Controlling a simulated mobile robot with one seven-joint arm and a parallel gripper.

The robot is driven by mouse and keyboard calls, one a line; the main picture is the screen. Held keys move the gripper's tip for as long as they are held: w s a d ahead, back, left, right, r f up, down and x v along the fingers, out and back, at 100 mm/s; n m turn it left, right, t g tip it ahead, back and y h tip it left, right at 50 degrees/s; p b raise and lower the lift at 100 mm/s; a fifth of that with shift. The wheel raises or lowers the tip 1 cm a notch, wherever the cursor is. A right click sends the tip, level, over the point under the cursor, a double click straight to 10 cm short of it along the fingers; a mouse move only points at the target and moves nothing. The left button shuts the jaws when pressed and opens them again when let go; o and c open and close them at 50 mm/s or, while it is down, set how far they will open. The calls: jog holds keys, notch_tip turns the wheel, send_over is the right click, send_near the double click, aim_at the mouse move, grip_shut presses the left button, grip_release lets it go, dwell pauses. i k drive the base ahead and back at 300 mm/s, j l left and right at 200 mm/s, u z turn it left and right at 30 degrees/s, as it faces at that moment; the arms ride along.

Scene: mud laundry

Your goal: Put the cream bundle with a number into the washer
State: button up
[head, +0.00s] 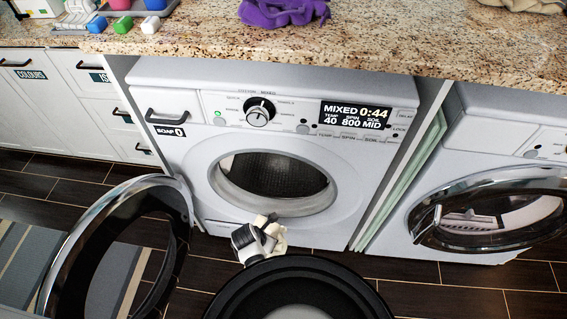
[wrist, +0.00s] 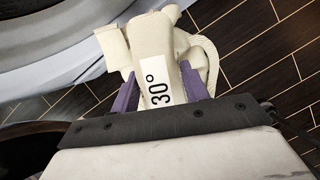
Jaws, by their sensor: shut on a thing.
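The cream bundle (wrist: 152,45) has a white label reading 30° and sits between the two purple fingers of my gripper (wrist: 158,93), which is shut on it. In the head view the bundle (head: 272,238) is in front of and just below the round opening of the washer (head: 205,170), outside the drum. The washer's door (head: 72,250) is swung wide open to the left. The drum opening (head: 272,175) is dark, and I see nothing in it. The washer's display reads MIXED 0:44. My gripper is largely hidden by my arm in the head view.
A second machine (head: 490,215) with a round glass door stands to the right. A speckled counter (head: 350,40) runs above, carrying a purple cloth (head: 283,12) and several coloured containers. White drawers (head: 60,85) are at left. A striped mat (head: 100,275) lies behind the open door.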

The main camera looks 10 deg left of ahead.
aim_at(281, 182)
jog(key=i, duration=1.2)
